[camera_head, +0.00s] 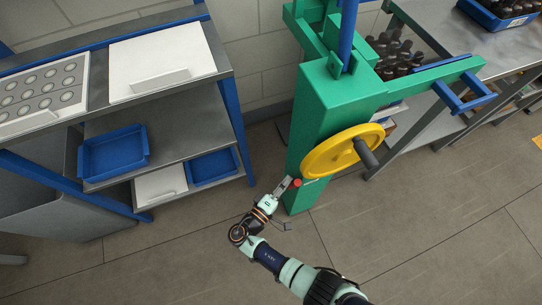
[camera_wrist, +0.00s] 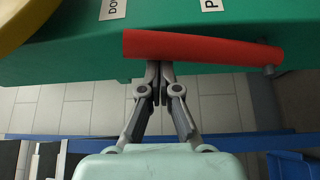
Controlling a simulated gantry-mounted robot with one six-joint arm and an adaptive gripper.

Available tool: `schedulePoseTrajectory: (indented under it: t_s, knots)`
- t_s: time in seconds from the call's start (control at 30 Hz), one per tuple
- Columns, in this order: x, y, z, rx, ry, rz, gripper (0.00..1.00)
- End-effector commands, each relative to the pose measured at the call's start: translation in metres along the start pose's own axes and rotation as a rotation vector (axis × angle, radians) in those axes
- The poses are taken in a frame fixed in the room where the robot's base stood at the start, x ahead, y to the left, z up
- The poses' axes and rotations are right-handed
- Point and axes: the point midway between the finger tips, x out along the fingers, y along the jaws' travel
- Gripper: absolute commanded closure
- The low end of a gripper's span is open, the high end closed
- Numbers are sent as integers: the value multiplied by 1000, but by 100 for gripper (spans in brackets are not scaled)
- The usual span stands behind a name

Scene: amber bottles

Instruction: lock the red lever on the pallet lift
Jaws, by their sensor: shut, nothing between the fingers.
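The green pallet lift (camera_head: 332,110) stands at the centre of the head view. Its red lever (camera_wrist: 200,47) lies nearly level across the top of the wrist view, with its pivot end at the right. In the head view only a small red part of the lever (camera_head: 297,182) shows, low on the lift beside the yellow wheel (camera_head: 343,152). My gripper (camera_wrist: 158,68) is shut and empty. Its fingertips are at the lower edge of the lever, towards its free left end; I cannot tell whether they touch it. My gripper (camera_head: 288,184) also shows beside the lever in the head view.
White labels (camera_wrist: 112,9) are on the green body, their text cut off. The wheel's dark handle (camera_head: 366,152) sticks out to the right. A shelf rack (camera_head: 185,93) with blue trays (camera_head: 114,153) stands at left. Dark bottles (camera_head: 396,52) stand behind the lift. Floor in front is clear.

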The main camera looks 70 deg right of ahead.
Motion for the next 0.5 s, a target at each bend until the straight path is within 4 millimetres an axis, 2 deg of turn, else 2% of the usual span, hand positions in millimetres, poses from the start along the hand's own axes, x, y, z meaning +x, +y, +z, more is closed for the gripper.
schedulePoseTrajectory:
  t_s: [0.1,0.2,0.5]
  knots:
    - [-4,0,17,-2,0,0,100]
    - [-8,-3,24,-1,0,-1,100]
    - [-14,-8,35,-1,-2,0,100]
